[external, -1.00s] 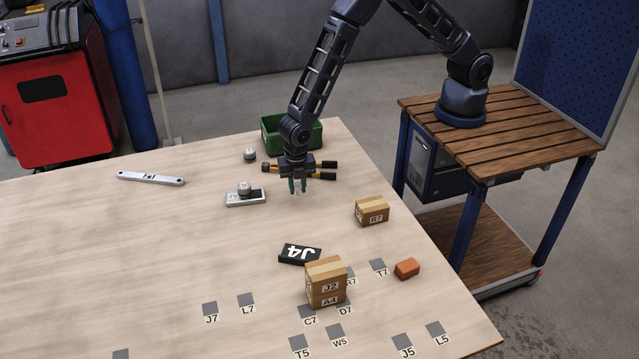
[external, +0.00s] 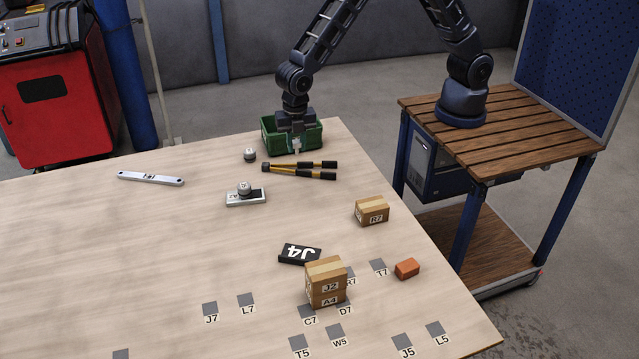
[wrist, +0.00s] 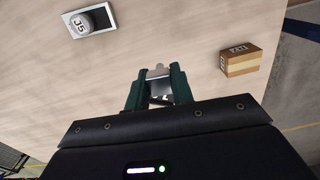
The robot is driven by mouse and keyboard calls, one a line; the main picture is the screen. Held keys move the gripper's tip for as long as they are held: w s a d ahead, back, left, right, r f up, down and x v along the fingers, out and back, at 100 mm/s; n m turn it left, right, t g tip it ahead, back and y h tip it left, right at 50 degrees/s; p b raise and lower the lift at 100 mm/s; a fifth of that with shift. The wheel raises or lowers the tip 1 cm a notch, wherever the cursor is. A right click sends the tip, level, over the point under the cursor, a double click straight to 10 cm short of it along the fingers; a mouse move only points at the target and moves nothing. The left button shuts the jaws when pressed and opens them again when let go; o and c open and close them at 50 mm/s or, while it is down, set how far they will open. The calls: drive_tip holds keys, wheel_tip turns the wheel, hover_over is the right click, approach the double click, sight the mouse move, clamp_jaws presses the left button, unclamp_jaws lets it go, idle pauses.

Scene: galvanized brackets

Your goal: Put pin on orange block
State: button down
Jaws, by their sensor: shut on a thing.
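The orange block (external: 407,268) lies near the right edge of the table, with its top bare. My gripper (external: 296,145) is high in front of the green crate, far back from the block. In the wrist view my gripper (wrist: 158,93) is shut on a small silver metal piece (wrist: 159,73), which also shows pale below the fingers in the external view (external: 296,150). The fingers hide part of it, so I cannot tell for sure that it is the pin. I can make out no other pin on the table.
The left table is mostly clear.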

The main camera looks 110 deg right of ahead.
drive_tip(key=s+a+r, duration=0.1)
drive_tip(key=s+a, duration=0.3)
drive_tip(key=a, duration=0.6)
drive_tip(key=s+a+r, duration=0.1)
drive_tip(key=s+a, duration=0.2)
drive_tip(key=a, duration=0.8)
drive_tip(key=r+n, duration=0.1)
hover_over(408, 265)
wheel_tip(408, 265, down, 19)
drive_tip(key=shift+f, duration=0.15)
drive_tip(key=shift+f, duration=0.1)
drive_tip(key=c, duration=1.2)
unclamp_jaws()
wheel_tip(408, 265, up, 12)
